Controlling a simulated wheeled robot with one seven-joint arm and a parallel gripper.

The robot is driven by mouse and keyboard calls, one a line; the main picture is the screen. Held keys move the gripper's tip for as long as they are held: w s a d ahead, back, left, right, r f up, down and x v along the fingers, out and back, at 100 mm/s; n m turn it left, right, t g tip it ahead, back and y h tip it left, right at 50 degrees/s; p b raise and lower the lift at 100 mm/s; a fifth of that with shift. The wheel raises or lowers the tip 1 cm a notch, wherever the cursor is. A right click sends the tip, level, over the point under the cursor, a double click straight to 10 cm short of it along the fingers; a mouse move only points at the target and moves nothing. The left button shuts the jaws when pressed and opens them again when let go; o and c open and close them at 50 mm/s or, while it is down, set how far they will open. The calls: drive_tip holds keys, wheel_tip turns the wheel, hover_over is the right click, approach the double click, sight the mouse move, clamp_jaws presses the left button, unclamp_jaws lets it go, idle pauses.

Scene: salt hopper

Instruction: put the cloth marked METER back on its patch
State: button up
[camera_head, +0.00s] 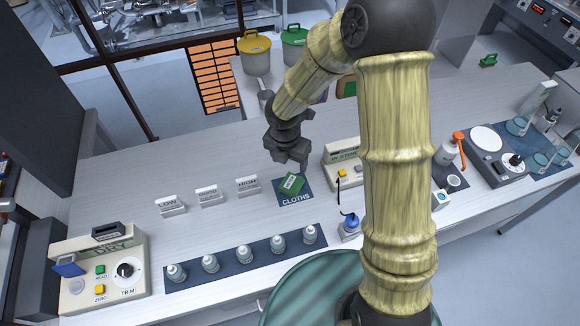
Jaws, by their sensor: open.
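A small folded green cloth (291,183) with a pale label lies on the dark blue patch marked CLOTHS (293,199). I cannot read its label. My gripper (291,165) is open and points down just above and behind this cloth; its fingers partly overlap the cloth's far edge in the picture. I cannot tell whether they touch it. A second small green thing (488,60), perhaps another cloth, lies at the far right of the bench; no marking can be read on it.
A meter marked DRY (100,272) stands at front left. Several small bottles stand on a long blue mat (246,259). Upright cards, including LOW (171,206), stand behind them. A second meter (343,165) stands right of the patch, partly hidden by my arm. The left rear bench is clear.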

drive_tip(key=shift+r, duration=0.3)
idle(0.5)
drive_tip(key=s+d+r+m, duration=0.5)
drive_tip(key=d+m, duration=0.2)
drive_tip(key=m, duration=0.8)
drive_tip(key=s+d+r+m+t, duration=0.1)
drive_tip(key=s+d+r+m, duration=0.4)
drive_tip(key=m, duration=1)
drive_tip(key=shift+s+d+y, duration=0.3)
drive_tip(key=shift+s+d, duration=0.3)
drive_tip(key=shift+d, duration=0.5)
